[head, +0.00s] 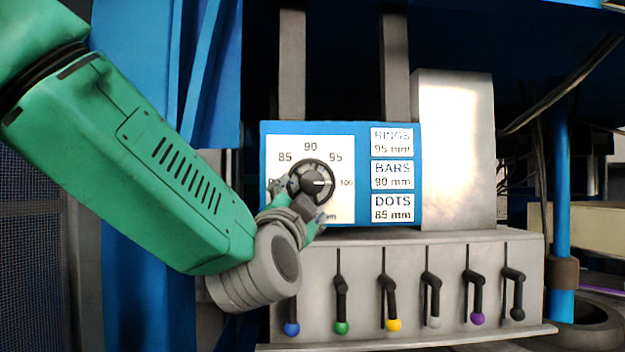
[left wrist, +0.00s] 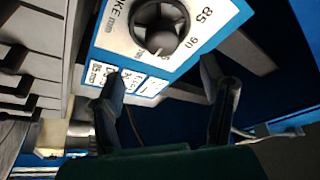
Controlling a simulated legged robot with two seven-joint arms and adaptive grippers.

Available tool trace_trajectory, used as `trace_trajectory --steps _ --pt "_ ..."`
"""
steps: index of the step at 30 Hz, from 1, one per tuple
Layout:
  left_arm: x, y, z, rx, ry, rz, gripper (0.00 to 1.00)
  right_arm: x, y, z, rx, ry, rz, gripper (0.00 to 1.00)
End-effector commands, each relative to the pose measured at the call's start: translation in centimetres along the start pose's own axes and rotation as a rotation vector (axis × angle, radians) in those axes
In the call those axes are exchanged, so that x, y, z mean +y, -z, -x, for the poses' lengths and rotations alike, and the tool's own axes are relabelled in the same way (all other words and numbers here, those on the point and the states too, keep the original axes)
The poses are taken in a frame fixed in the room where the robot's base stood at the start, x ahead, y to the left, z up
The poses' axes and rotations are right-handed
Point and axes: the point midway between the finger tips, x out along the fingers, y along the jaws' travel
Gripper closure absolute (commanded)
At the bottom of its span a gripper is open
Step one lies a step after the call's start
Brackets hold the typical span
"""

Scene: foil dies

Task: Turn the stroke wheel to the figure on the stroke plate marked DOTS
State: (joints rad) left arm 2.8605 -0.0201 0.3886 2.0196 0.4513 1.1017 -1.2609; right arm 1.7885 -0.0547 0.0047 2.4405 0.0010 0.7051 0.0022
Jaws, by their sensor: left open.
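The stroke wheel (head: 316,178) is a round dark knob on a white dial (head: 344,206) on the blue panel. The figures 85, 90 and 95 run over the top of the dial. The DOTS plate (head: 393,208) reads 85 mm. My left gripper (head: 302,203) is at the wheel's lower left in the head view and hides part of the dial. In the left wrist view its fingers (left wrist: 160,76) are spread with nothing between them, and the wheel (left wrist: 160,27) shows beyond them. My right gripper is not in view.
The RINGS plate (head: 392,141) reads 95 mm and the BARS plate (head: 392,175) reads 90 mm. Below the panel, a grey box (head: 365,255) carries a row of levers with coloured knobs. A grey metal block (head: 455,150) stands right of the panel.

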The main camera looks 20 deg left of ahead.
Motion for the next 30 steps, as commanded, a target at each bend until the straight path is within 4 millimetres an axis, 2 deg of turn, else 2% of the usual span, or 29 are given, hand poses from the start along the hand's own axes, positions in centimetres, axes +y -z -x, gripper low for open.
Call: trace_trajectory --steps 3,9,15,21,28,29,30 --pt "-0.2 0.1 -2.7 -0.002 0.001 0.004 0.35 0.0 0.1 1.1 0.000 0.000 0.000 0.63" --pt "-0.3 0.2 -6.8 -0.001 0.001 0.004 0.35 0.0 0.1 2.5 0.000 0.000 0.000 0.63" --pt "-0.2 0.2 -9.7 0.000 0.000 0.002 0.35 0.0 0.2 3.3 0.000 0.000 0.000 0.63" --pt "-0.1 0.1 -10.7 0.001 0.000 0.002 0.35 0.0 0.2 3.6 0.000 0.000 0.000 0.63" --pt "-0.1 0.1 -10.7 0.001 0.000 0.001 0.35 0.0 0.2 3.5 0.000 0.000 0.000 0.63" --pt "-0.1 0.1 -10.7 0.001 0.000 0.001 0.39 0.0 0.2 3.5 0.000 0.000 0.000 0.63" --pt "-0.1 0.1 -10.7 0.001 0.000 0.001 0.53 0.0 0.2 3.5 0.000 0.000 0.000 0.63"
